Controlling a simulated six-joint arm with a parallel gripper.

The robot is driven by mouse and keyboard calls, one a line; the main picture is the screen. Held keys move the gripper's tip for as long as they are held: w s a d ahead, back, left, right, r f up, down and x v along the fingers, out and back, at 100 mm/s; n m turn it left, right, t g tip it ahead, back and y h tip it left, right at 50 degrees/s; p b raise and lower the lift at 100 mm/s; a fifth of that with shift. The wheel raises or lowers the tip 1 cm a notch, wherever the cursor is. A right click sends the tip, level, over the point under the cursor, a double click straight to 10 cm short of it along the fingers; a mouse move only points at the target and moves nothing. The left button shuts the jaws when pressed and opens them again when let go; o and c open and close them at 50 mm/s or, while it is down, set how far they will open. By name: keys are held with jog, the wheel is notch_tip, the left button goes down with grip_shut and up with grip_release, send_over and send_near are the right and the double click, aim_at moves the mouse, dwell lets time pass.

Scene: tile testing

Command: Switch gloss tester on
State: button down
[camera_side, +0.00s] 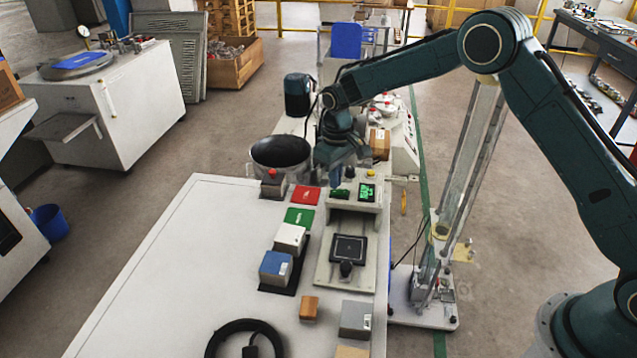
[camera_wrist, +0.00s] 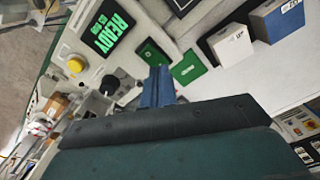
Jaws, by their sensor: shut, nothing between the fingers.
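The gloss tester (camera_side: 326,270) stands at the right edge of the white bench. Its screen (camera_side: 367,192) is lit green and reads "READY" with a smaller line below in the wrist view (camera_wrist: 107,33). A dark green switch-like piece (camera_side: 340,194) sits beside the screen; it also shows in the wrist view (camera_wrist: 152,52). My gripper (camera_side: 336,178) is shut and empty, low at the back of the tester. In the wrist view its blue fingertips (camera_wrist: 158,75) are close to the green piece; I cannot tell whether they touch it.
A yellow button (camera_wrist: 75,65) and a black knob (camera_wrist: 110,85) are nearby. The bench's left side is clear.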

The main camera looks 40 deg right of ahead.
jog(key=shift+r, duration=2.7)
notch_tip(320, 180, up, 12)
jog(key=t, duration=0.1)
send_over(336, 192)
jog(key=s+d, duration=0.3)
jog(key=s, duration=0.4)
jog(key=s+d+r+m+t, duration=0.1)
jog(key=s+d+r+t, duration=0.1)
jog(key=s+r, duration=0.65)
jog(key=s+d+f+m+t, duration=0.1)
jog(key=s+d+m+t, duration=0.1)
jog(key=s, duration=2)
jog(key=shift+s+f+t, duration=0.15)
jog(key=shift+f+t, duration=0.15)
jog(key=shift+f, duration=0.1)
jog(key=shift+d, duration=0.1)
